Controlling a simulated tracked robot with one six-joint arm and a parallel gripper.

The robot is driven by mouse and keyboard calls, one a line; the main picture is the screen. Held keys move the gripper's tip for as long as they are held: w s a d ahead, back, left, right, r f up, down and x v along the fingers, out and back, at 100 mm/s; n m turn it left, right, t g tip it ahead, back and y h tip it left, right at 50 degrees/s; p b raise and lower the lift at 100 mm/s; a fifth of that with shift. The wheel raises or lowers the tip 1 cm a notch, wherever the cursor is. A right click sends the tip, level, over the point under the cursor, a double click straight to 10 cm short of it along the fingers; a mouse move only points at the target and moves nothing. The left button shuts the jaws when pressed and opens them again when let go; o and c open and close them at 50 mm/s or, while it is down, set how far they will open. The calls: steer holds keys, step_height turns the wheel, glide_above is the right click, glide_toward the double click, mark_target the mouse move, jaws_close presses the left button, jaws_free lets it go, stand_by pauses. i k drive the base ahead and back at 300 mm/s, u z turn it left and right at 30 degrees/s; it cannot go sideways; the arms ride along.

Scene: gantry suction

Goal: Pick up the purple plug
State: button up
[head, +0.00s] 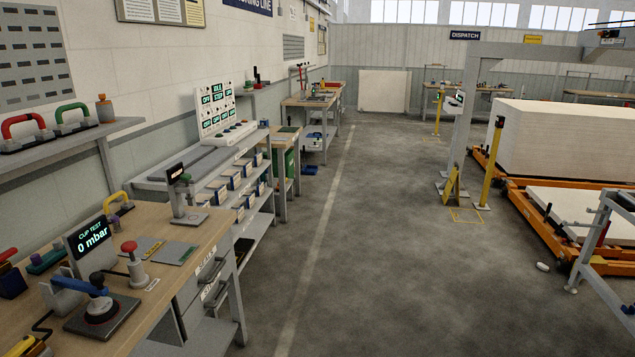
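I cannot make out a purple plug for certain anywhere in the head view. The workbench (165,232) at the near left holds several small items. On it are a blue-handled tool (80,287) on a dark plate, a post with a red knob (135,264), and a display reading "CUP TEST 0 mbar" (92,235). A dark green handle-like item (46,261) lies behind them; its ends are too small to tell. My gripper is not in view.
A shelf (60,138) with red and green handles hangs above the bench. A control panel (215,105) and racks with blue-fronted bins (222,192) stand beyond. The grey floor (400,260) in the middle is open. Orange pallet frames (545,217) with white slabs stand at right.

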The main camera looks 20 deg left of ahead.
mark_target(36, 259)
steer(key=u, duration=0.25)
steer(key=i, duration=1.45)
steer(key=u, duration=0.6)
steer(key=i, duration=0.7)
steer(key=u, duration=0.8)
steer(key=i, duration=0.55)
steer(key=u, duration=0.95)
steer(key=i, duration=0.85)
steer(key=u, duration=0.7)
